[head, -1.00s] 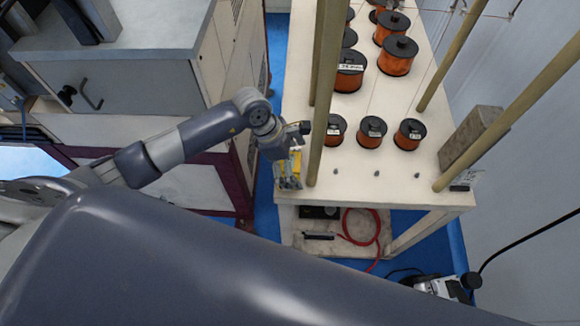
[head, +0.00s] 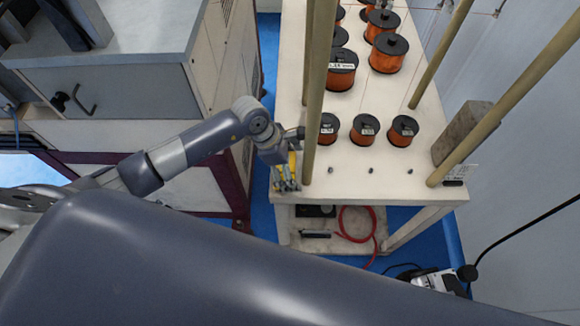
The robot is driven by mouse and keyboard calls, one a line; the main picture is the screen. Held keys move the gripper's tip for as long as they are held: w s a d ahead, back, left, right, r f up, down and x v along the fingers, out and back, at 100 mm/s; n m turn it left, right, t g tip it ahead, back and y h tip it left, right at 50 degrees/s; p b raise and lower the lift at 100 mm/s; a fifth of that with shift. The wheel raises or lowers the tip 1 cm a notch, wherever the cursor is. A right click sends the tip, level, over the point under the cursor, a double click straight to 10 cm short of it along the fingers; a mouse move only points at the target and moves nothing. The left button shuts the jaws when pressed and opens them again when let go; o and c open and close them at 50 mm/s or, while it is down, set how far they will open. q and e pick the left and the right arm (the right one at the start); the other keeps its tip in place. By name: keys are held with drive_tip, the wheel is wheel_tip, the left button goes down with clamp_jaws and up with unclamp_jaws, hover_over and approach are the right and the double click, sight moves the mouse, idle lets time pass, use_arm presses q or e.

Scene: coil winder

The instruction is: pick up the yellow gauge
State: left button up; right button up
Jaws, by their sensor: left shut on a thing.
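The yellow gauge (head: 292,160) shows only as a small yellow patch at the front left corner of the white rack table, in the head view. My left gripper (head: 287,184) is at the same corner, just left of a tan post, and is shut on the gauge. The gripper's fingers hide much of the gauge. I cannot tell whether the gauge still touches the tabletop. My right gripper is not in view.
The white table (head: 345,183) bears several orange wire spools (head: 365,129) behind its clear front strip. Tan posts (head: 314,110) rise from it, one close beside my left gripper. A grey block (head: 462,132) stands at the right edge. A grey-topped cabinet (head: 110,92) stands left.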

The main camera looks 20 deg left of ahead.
sight(280, 168)
use_arm(q)
drive_tip(key=shift+r+b, duration=0.4)
drive_tip(key=shift+b, duration=0.05)
drive_tip(key=a+b, duration=0.1)
drive_tip(key=a, duration=0.1)
drive_tip(key=s+a+b, duration=0.1)
drive_tip(key=shift+a+f, duration=0.1)
drive_tip(key=shift+a, duration=0.3)
wheel_tip(280, 168, up, 14)
drive_tip(key=b, duration=0.2)
drive_tip(key=shift+r, duration=0.2)
wheel_tip(280, 168, down, 14)
drive_tip(key=shift+r+p, duration=0.15)
drive_tip(key=shift+p, duration=1.05)
drive_tip(key=d+p, duration=0.1)
drive_tip(key=d, duration=0.1)
drive_tip(key=w+d+p, duration=0.1)
drive_tip(key=d, duration=0.1)
drive_tip(key=shift+r, duration=0.1)
drive_tip(key=shift+f+p, duration=0.4)
drive_tip(key=shift+f, duration=0.15)
drive_tip(key=shift+a, duration=0.15)
drive_tip(key=shift+f, duration=0.1)
